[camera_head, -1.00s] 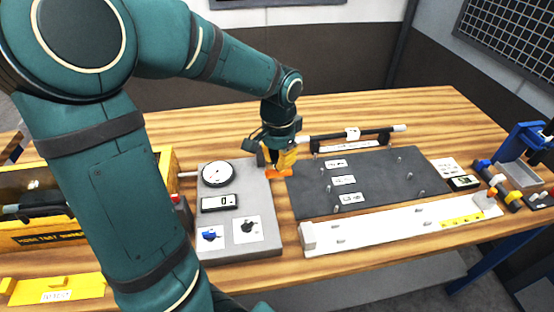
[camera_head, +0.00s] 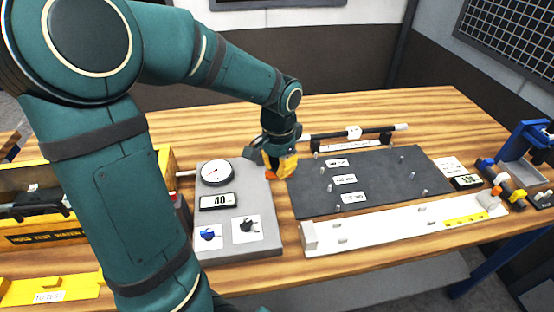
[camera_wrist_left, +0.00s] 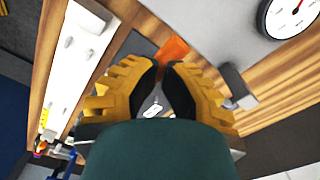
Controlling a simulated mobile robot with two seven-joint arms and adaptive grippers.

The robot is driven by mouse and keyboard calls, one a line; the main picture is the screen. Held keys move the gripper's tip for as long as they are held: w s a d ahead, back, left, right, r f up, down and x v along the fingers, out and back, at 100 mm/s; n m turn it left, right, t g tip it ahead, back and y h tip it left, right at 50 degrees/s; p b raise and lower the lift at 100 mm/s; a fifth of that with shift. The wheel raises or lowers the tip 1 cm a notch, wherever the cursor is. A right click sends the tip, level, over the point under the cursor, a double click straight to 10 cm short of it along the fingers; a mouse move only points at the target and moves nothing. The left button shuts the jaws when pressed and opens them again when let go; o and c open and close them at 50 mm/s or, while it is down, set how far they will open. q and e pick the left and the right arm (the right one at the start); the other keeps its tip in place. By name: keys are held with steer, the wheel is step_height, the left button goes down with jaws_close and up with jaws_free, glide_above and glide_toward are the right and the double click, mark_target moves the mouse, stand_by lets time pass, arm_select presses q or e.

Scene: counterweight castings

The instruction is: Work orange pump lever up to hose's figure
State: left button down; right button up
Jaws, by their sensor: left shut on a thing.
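The orange pump lever (camera_head: 270,174) is at the right edge of the grey pump panel (camera_head: 265,235), mostly hidden behind my left gripper (camera_head: 281,166). My left gripper's yellow fingers are closed on it. In the left wrist view the orange lever (camera_wrist_left: 173,49) shows just beyond the fingertips (camera_wrist_left: 167,68). The round dial gauge (camera_head: 216,173) has a red needle. The digital display (camera_head: 217,201) below it reads 40. A black hose-like bar (camera_head: 375,133) with pale ends and a white tag lies behind the dark mat. My right gripper is not visible.
The dark mat (camera_head: 390,178) carries several pegs and white labels. A white rail (camera_head: 380,228) runs in front. A small display (camera_head: 467,182) stands at right; its figure is hard to read. A yellow box (camera_head: 45,235) and a blue vise (camera_head: 525,138) flank the bench.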

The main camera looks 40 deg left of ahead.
arm_select(q)
step_height(320, 180, down, 5)
steer(key=b, duration=0.3)
stand_by(0.8)
steer(key=shift+r+p, duration=2.3)
steer(key=shift+r, duration=0.6)
steer(key=shift+r+p, duration=2.2)
steer(key=shift+r, duration=0.55)
steer(key=shift+f, duration=0.1)
